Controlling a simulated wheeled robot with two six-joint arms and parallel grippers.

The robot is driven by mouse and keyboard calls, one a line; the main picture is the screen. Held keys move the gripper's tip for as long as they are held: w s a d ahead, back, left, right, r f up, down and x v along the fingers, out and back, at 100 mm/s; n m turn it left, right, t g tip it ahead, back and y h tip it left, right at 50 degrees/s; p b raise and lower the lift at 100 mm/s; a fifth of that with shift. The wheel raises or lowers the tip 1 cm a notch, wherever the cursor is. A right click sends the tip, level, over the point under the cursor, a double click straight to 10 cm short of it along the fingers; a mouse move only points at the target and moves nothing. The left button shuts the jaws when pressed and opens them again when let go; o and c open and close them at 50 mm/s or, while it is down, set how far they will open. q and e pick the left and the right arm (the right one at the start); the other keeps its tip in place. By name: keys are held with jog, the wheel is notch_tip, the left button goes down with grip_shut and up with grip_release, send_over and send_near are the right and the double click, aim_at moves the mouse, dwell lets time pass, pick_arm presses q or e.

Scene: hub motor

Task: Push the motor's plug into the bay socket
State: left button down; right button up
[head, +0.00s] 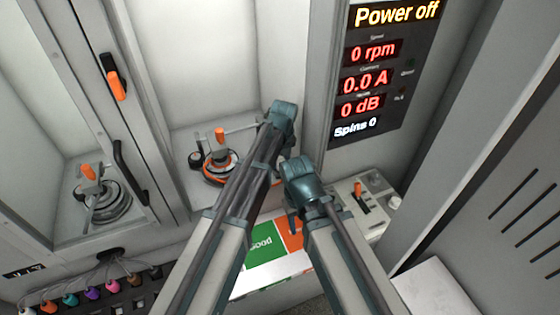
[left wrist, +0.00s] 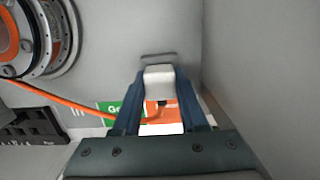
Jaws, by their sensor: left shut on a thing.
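The hub motor (head: 222,166) sits in the bay in the head view, with an orange ring. Its ringed side also shows at the upper left of the left wrist view (left wrist: 62,40). My left gripper (left wrist: 160,80) is shut on the pale plug (left wrist: 160,84), with a finger on each side. An orange cable (left wrist: 60,98) runs from the motor towards the plug. A grey slot-like shape (left wrist: 158,56) lies just beyond the plug; whether they touch is unclear. In the head view my left arm hides the plug. My right gripper (head: 293,218) is small and partly hidden; its jaws are unclear.
A panel (head: 375,75) reads "Power off", 0 rpm and Spins 0. A box with an orange switch (head: 358,196) stands right of my right arm. A green and orange sign (head: 264,246) lies below the bay. A second bay with a similar unit (head: 97,200) is at left.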

aim_at(280, 159)
dwell(0.3)
pick_arm(q)
grip_release()
dwell(0.4)
dwell(0.3)
notch_tip(280, 159, up, 9)
jog(key=p, duration=0.8)
jog(key=shift+f+p, duration=0.2)
jog(key=shift+p, duration=0.1)
dwell(0.3)
